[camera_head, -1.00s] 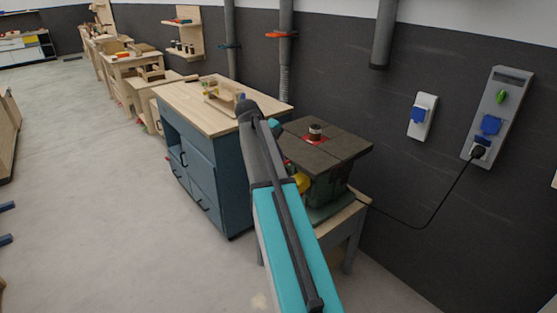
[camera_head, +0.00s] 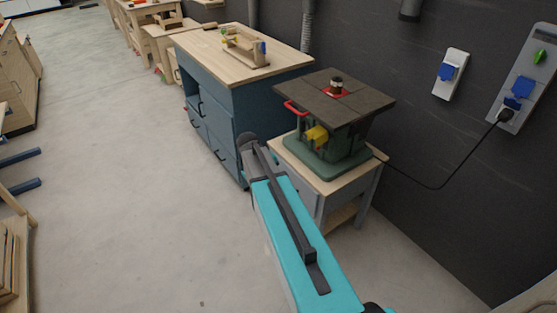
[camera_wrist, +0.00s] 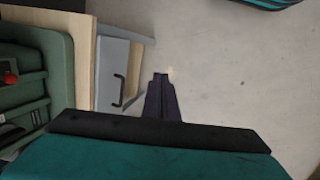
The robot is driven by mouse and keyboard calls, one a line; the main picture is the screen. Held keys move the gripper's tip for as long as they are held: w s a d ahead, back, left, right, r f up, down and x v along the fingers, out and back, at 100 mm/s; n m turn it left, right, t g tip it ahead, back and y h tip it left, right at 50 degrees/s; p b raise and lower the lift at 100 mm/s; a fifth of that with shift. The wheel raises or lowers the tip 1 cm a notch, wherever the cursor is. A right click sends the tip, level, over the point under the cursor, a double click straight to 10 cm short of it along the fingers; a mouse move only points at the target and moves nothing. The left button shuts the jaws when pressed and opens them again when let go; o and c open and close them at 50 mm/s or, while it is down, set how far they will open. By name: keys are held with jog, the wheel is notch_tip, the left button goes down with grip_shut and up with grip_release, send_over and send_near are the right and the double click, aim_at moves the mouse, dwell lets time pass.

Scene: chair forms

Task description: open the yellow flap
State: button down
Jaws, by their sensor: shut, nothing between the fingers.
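The yellow flap (camera_head: 317,135) is a small yellow part on the front of the green machine (camera_head: 329,165), below its dark table top. In the head view it is unobstructed, just above and right of my teal arm. The machine's green body (camera_wrist: 55,60) also shows at the left of the wrist view; I cannot make out the flap there. My gripper (camera_wrist: 162,78) shows in the wrist view as dark, closed fingers over the floor, right of the machine's stand. It is empty and apart from the flap. I cannot make it out in the head view.
The machine stands on a wooden stand (camera_head: 357,181) with a grey front. A blue cabinet (camera_head: 235,105) with a wooden top stands beside it on the left. A black cable (camera_head: 435,188) runs from the machine to a wall socket. The floor at left is open.

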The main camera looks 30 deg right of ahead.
jog(key=s+a+f+g+y, duration=0.2)
jog(key=s+a+f, duration=1.1)
jog(key=s+f, duration=0.35)
jog(key=s+a+f+g, duration=0.1)
jog(key=s+a+f, duration=0.1)
jog(key=s, duration=0.4)
jog(key=s+a+f, duration=0.3)
jog(key=s+f, duration=0.1)
jog(key=s, duration=0.2)
jog(key=s+a+f+m+g+y, duration=0.1)
jog(key=s+a+f, duration=0.2)
jog(key=s, duration=0.4)
jog(key=shift+g, duration=0.3)
jog(key=shift+a, duration=0.15)
